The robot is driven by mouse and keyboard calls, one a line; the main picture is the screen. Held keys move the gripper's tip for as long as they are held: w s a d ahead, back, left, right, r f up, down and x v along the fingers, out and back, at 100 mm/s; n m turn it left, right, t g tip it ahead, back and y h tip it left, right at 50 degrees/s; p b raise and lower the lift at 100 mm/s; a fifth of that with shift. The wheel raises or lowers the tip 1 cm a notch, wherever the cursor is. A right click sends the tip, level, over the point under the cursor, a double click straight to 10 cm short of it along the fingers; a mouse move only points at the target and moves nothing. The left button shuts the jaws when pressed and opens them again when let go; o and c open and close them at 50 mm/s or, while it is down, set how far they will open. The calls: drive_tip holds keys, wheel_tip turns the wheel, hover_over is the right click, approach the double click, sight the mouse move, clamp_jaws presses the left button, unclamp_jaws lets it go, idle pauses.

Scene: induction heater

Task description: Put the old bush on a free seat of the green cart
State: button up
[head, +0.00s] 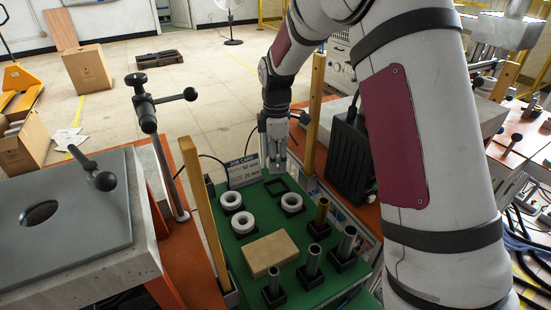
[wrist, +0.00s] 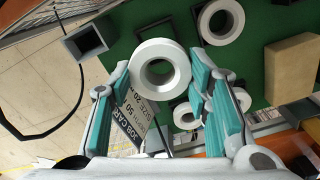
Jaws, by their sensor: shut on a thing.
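My gripper (head: 275,148) is above the far end of the green cart (head: 232,252). In the wrist view its teal-padded fingers (wrist: 160,80) are closed on the sides of a pale ring-shaped piece (wrist: 160,46), seen end-on with its hole towards the camera. I cannot tell from its look whether this is the old bush.
Three white rings (head: 231,200) lie on the cart, with a cardboard-coloured block (head: 270,251) nearer. A job card (head: 243,168) stands at the cart's far edge. Yellow posts (head: 205,215) flank it. A black box (head: 349,160) stands to the right.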

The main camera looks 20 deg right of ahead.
drive_tip(key=shift+f+b, duration=1.5)
drive_tip(key=shift+f, duration=1.65)
drive_tip(key=shift+f, duration=0.15)
drive_tip(key=shift+f, duration=0.35)
drive_tip(key=shift+f+b, duration=0.25)
drive_tip(key=shift+b, duration=0.1)
drive_tip(key=o, duration=1.4)
